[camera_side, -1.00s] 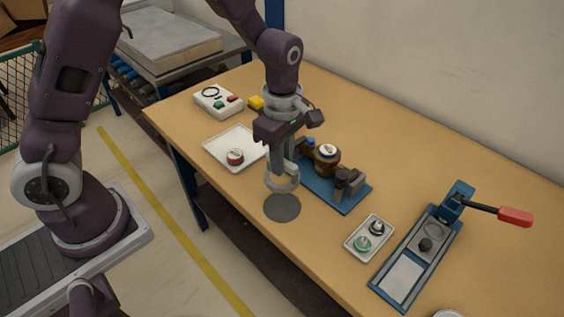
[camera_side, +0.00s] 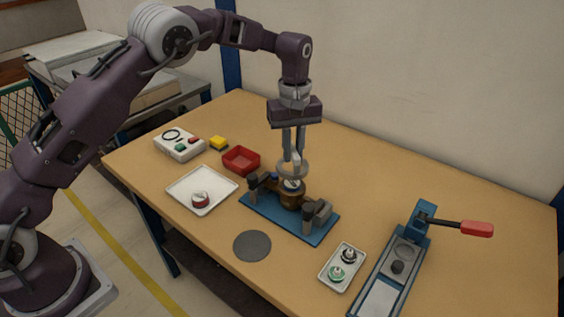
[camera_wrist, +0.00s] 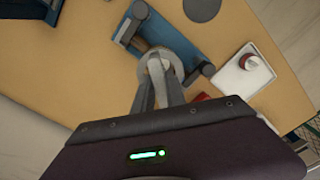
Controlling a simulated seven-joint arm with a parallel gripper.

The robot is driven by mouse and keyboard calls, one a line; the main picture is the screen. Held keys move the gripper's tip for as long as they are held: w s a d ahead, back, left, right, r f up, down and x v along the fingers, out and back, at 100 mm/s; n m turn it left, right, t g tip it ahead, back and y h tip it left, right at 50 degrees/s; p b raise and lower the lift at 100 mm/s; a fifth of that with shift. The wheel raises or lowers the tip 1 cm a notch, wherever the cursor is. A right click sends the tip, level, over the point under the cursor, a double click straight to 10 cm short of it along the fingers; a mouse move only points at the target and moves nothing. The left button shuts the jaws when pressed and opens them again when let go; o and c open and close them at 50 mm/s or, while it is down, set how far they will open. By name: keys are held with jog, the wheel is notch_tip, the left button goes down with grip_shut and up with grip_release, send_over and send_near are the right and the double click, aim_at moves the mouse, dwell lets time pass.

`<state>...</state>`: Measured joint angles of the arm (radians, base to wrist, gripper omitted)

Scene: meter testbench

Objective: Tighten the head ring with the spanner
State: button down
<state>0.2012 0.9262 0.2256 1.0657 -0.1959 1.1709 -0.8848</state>
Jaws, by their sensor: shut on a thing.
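My gripper (camera_side: 293,156) is shut on the spanner, a pale grey ring-shaped tool (camera_side: 292,169), and holds it level over the meter. In the wrist view the spanner's ring (camera_wrist: 158,62) shows just beyond my fingertips (camera_wrist: 158,88). The brass-brown meter body (camera_side: 291,199) sits upright between the clamps of the blue fixture (camera_side: 318,237). Its pale dial top (camera_side: 292,184) shows just below the spanner. The head ring cannot be made out clearly under the tool. I cannot tell whether the spanner touches it.
A red bin (camera_side: 241,160) stands behind the fixture. A white tray (camera_side: 180,200) with a red-sided round part (camera_side: 200,199) lies left. A dark round mat (camera_side: 252,246) lies bare in front. A small tray (camera_side: 330,279) and a lever press (camera_side: 410,250) stand right.

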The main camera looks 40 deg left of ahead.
jog(key=n, duration=2)
jog(key=shift+n, duration=0.3)
jog(key=shift+f, duration=1.75)
jog(key=shift+f, duration=1.4)
jog(key=shift+r, duration=0.1)
